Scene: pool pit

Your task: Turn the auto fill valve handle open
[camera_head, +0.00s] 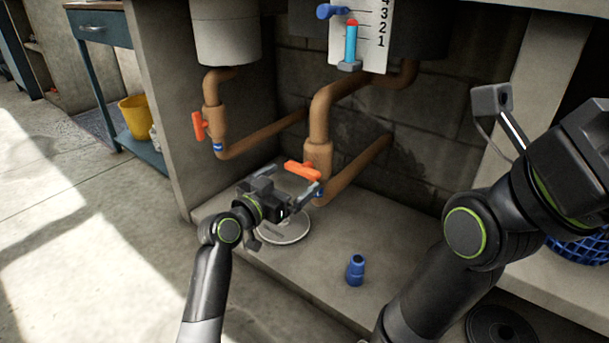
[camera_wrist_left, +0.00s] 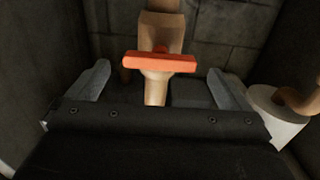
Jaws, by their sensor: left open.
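An orange valve handle (camera_head: 303,170) sits on the middle brown pipe (camera_head: 319,125). In the left wrist view the handle (camera_wrist_left: 160,63) lies crosswise to its upright pipe. My left gripper (camera_head: 297,180) is open, its fingers apart on either side of the handle's ends, with nothing held. I cannot tell whether the fingers touch the handle. A second orange handle (camera_head: 198,126), on the left pipe, stands roughly upright. No label shows which is the auto fill valve. My right arm comes in from the right; its fingers do not show clearly.
A white round disc (camera_head: 284,232) lies on the ledge below my left gripper. A blue fitting (camera_head: 355,270) stands further right. A numbered gauge (camera_head: 362,35) hangs above. A blue basket (camera_head: 580,248) is at the right edge. Concrete walls close in the sides and back.

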